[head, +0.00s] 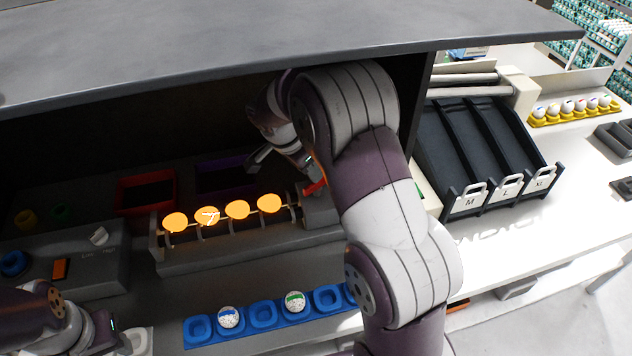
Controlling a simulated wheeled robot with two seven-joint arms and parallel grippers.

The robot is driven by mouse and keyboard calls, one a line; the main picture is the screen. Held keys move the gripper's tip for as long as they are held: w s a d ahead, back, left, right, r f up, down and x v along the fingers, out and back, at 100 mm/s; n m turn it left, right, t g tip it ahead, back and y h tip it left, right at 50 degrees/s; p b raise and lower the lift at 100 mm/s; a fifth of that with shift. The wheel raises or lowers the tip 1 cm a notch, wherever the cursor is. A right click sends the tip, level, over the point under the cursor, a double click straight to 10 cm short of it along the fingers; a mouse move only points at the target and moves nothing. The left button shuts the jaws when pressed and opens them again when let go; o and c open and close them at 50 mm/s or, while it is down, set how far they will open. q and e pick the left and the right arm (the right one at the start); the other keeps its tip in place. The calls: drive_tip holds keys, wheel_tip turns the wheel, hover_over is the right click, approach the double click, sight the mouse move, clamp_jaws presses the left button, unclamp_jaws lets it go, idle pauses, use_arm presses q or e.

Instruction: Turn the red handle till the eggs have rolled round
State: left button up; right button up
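Several eggs glow orange in a row on the roller rack (250,247) inside the dark booth. One glowing egg (207,216) shows pale branching lines; the egg at the right end (269,203) looks plain. The red handle (315,187) is at the rack's right end, partly hidden by my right arm. My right gripper (284,163) is just above and left of the handle, its fingers looking spread; I cannot see contact with the handle. My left gripper (112,345) is low at the left, away from the rack, its fingers unclear.
A blue tray (262,311) in front holds two eggs with coloured marks. Red (146,192) and purple (224,176) bins stand behind the rack. A control box (85,262) is left. The booth's grey top (250,45) overhangs. Black sorting chutes (480,150) stand right.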

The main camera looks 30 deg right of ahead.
sight(317, 188)
drive_tip(key=p+x, duration=0.1)
drive_tip(key=x, duration=0.4)
drive_tip(key=shift+w, duration=0.1)
drive_tip(key=shift+d+f, duration=0.15)
drive_tip(key=shift+f, duration=0.35)
clamp_jaws()
